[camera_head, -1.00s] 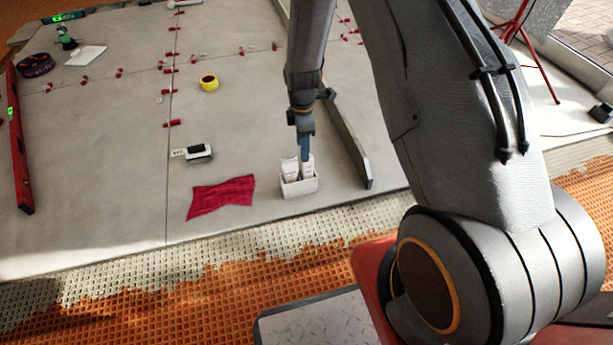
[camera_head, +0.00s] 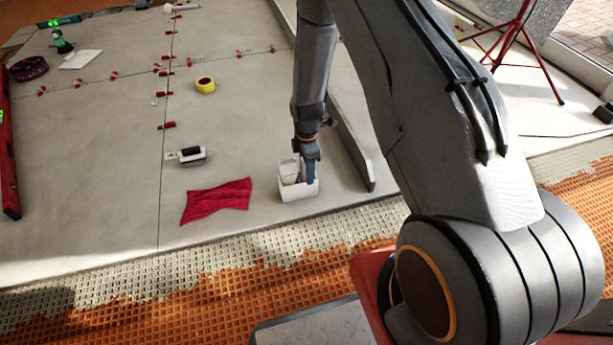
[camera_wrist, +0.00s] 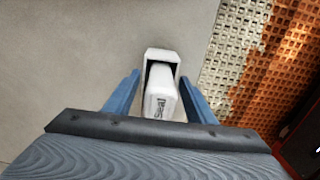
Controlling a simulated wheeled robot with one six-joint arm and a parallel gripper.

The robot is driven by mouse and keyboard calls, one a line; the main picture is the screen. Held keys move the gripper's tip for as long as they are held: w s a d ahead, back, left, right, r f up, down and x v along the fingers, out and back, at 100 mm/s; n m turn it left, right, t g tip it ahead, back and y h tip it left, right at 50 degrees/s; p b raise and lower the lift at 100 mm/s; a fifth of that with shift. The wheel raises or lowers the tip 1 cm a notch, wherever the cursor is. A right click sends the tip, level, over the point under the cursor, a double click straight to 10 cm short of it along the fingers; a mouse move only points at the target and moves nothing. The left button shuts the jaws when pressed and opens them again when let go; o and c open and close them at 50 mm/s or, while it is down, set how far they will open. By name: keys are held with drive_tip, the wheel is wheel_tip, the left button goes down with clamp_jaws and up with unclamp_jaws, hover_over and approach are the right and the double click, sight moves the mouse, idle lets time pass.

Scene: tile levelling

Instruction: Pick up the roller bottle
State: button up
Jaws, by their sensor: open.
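The roller bottle (camera_wrist: 160,98) is white with dark "Seal" lettering and stands in a small white open box. In the wrist view it lies between the two blue fingers of my gripper (camera_wrist: 160,82), with a gap on each side. The box (camera_wrist: 162,55) shows its far rim and dark inside beyond the bottle. In the head view my gripper (camera_head: 309,172) is down at the box (camera_head: 300,192), and its fingers hide part of the inside. A white shape (camera_head: 289,172) shows at the box's left. My gripper is open.
A red cloth (camera_head: 217,200) lies left of the box. A long grey bar (camera_head: 352,150) lies close on the right. A black-and-white device (camera_head: 192,155) and a yellow tape roll (camera_head: 205,85) lie farther back. Orange waffle matting (camera_head: 200,300) borders the tiles in front.

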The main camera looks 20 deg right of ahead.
drive_tip(key=c, duration=1.1)
